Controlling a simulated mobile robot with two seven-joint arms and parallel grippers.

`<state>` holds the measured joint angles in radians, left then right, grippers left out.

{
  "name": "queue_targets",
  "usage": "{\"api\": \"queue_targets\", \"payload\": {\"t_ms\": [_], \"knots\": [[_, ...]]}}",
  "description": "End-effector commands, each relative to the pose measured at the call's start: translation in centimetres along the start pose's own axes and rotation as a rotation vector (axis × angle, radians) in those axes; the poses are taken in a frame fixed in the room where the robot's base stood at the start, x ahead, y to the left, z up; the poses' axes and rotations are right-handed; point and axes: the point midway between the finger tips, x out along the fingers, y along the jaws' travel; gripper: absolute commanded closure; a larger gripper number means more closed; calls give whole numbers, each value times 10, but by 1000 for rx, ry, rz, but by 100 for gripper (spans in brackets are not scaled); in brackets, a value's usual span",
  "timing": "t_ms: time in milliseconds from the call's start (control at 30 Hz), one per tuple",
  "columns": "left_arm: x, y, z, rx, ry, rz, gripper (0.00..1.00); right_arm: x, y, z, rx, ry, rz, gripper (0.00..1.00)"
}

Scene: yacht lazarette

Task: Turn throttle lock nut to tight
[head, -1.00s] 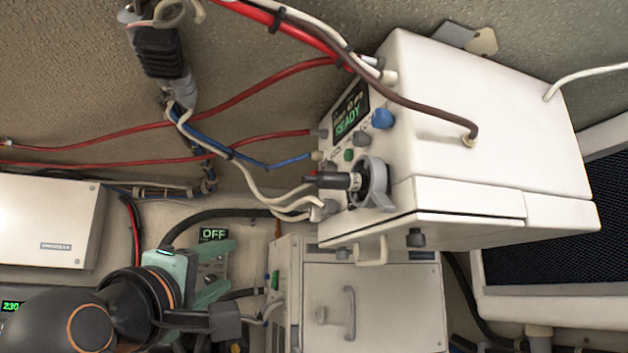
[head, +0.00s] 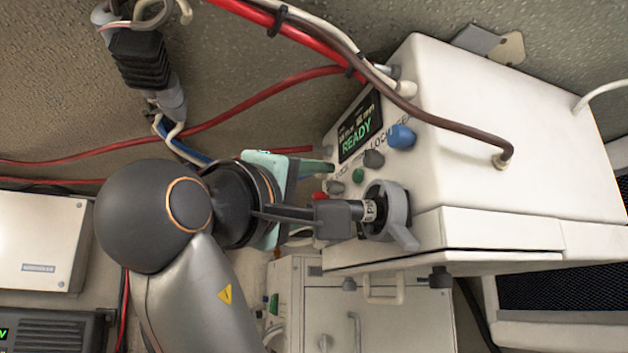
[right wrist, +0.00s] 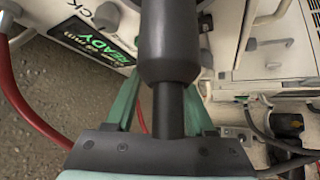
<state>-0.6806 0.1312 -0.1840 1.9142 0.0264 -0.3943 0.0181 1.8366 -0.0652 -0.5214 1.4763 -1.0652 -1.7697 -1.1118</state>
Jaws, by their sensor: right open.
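A grey ring with a projecting tab (head: 402,228), which I take for the throttle lock nut, sits low on the panel of the white control box. A throttle handle stands out from its middle, and a dark part of my wrist covers much of it in the head view. My right gripper (head: 318,195), with teal fingers, is open just left of the panel, its upper fingertip near the small knobs. In the right wrist view a dark handle (right wrist: 168,45) runs down between the open fingers; whether they touch it I cannot tell. My left gripper is out of view.
The white control box (head: 500,130) carries a READY display (head: 360,130), a blue knob (head: 402,136) and smaller knobs close by. A brown cable (head: 440,122) and red cables cross above. A white cabinet (head: 385,320) stands below.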

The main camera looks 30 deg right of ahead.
Motion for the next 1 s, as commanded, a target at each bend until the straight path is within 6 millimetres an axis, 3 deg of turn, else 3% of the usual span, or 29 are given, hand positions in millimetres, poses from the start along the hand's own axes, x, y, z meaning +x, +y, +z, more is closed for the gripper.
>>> {"api": "queue_targets", "payload": {"t_ms": [200, 567, 1000], "knots": [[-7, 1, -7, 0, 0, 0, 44, 25, 1, 0, 1, 0, -1, 46], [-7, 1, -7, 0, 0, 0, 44, 29, 0, 0, 1, 1, -1, 46], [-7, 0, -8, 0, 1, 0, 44, 29, 0, 0, 1, 1, -1, 95]]}}
